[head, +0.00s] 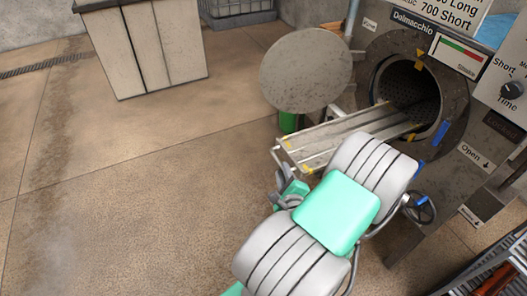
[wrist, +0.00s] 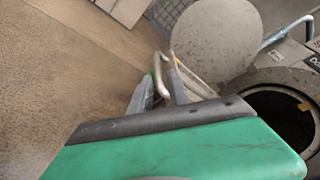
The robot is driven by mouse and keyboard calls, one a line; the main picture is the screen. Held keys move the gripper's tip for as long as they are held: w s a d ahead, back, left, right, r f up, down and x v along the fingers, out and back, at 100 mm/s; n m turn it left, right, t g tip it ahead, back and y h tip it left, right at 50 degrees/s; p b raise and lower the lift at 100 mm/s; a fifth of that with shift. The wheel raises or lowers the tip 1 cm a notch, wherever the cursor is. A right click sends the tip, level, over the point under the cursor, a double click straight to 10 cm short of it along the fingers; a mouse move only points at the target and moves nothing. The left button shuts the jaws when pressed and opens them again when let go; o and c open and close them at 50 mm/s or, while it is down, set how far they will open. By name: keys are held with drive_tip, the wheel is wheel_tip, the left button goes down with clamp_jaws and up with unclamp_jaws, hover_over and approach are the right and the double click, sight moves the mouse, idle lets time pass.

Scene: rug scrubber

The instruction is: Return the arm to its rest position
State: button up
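My arm reaches in from the bottom of the head view. Its gripper (head: 283,182) is low, just in front of the outer end of the slatted metal tray (head: 335,138). In the wrist view my gripper (wrist: 160,88) has its two grey fingers apart. A pale curved handle (wrist: 160,72) shows between and beyond them; I cannot tell whether they touch it. The tray slopes out of the round drum opening (head: 410,85) of the machine. Part of the tray is hidden behind my arm.
The round door (head: 306,70) stands open left of the drum. A handwheel (head: 420,208) sits on the machine near my arm. A pale cabinet (head: 145,45) and a grey crate (head: 237,10) stand at the back. A metal rack (head: 490,270) is lower right. The floor at left is clear.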

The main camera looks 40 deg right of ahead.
drive_tip(key=w+a+n+g+y, duration=0.1)
drive_tip(key=w+a+n+y, duration=0.25)
drive_tip(key=a+n, duration=0.25)
drive_tip(key=w+a+r+n+g+y+p, duration=0.1)
drive_tip(key=w+a+n+y, duration=0.25)
drive_tip(key=a+n, duration=0.25)
drive_tip(key=w+a+n+g+y, duration=0.1)
drive_tip(key=w+a+n+y, duration=0.1)
drive_tip(key=a+n+y, duration=0.35)
drive_tip(key=s+a+r+n+g+h+p, duration=0.1)
drive_tip(key=s+a+r+n+g+h, duration=0.3)
drive_tip(key=s+a+r+n, duration=0.5)
wheel_tip(320, 180, up, 4)
drive_tip(key=a+n+g, duration=0.1)
drive_tip(key=n+g, duration=0.1)
drive_tip(key=n, duration=0.2)
drive_tip(key=shift+f+n+g, duration=0.2)
drive_tip(key=shift+n+g, duration=0.15)
drive_tip(key=shift+g, duration=0.05)
